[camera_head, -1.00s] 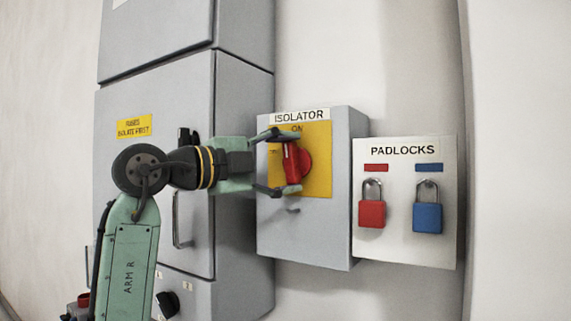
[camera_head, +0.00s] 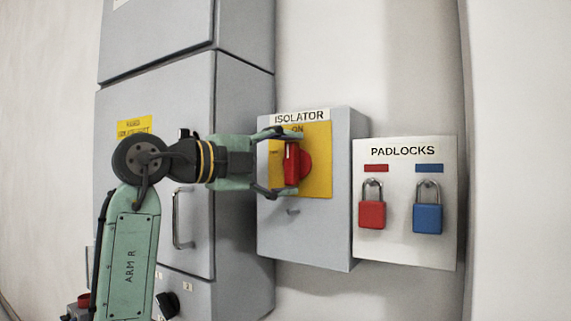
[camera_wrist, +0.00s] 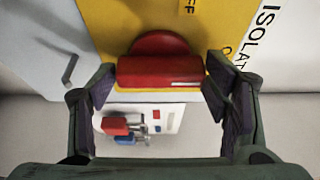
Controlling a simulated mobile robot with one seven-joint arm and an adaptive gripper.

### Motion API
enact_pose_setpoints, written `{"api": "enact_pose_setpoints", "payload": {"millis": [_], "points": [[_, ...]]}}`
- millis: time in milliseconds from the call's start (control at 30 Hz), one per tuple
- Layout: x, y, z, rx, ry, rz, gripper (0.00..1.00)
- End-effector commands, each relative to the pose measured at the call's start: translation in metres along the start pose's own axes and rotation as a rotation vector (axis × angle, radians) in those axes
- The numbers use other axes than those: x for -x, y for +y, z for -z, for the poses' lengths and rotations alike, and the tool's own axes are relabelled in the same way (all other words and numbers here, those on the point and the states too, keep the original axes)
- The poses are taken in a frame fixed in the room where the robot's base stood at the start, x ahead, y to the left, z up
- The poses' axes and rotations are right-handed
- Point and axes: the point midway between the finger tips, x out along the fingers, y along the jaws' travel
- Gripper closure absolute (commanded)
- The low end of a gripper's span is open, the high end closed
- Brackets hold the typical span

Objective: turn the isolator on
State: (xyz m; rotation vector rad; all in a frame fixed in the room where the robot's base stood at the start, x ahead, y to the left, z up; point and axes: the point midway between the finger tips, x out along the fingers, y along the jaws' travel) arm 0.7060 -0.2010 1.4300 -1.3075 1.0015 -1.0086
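The isolator (camera_head: 345,232) is a grey box on the wall with a yellow plate (camera_head: 318,180). Its red handle (camera_head: 291,163) stands upright on a round red base, in line with the ON label above it. My gripper (camera_head: 283,163) is in front of the handle, its fingers apart, one above and one below it. In the wrist view the red handle (camera_wrist: 160,71) lies between the two fingers (camera_wrist: 160,88), close to both; I cannot tell whether they touch it. A white line shows near the handle's ON end. The OFF label is partly cut off there.
A white padlock board (camera_head: 398,245) is right of the isolator, with a red padlock (camera_head: 371,216) and a blue padlock (camera_head: 428,219). A tall grey cabinet (camera_head: 235,110) with a bar handle (camera_head: 177,218) stands to the left, behind my arm.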

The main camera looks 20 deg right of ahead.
Motion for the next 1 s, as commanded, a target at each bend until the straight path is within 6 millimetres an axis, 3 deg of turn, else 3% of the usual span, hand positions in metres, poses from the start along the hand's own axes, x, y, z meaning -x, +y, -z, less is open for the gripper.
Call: {"api": "enact_pose_setpoints", "payload": {"millis": [200, 567, 667, 1000], "points": [[0.000, 0.000, 0.000, 0.001, 0.000, 0.001, 0.15], [0.004, 0.000, 0.000, 0.002, 0.000, 0.001, 0.15], [0.017, -0.001, -0.001, 0.003, -0.001, 0.003, 0.15], [0.087, -0.001, 0.000, 0.002, -0.002, 0.003, 0.15]]}}
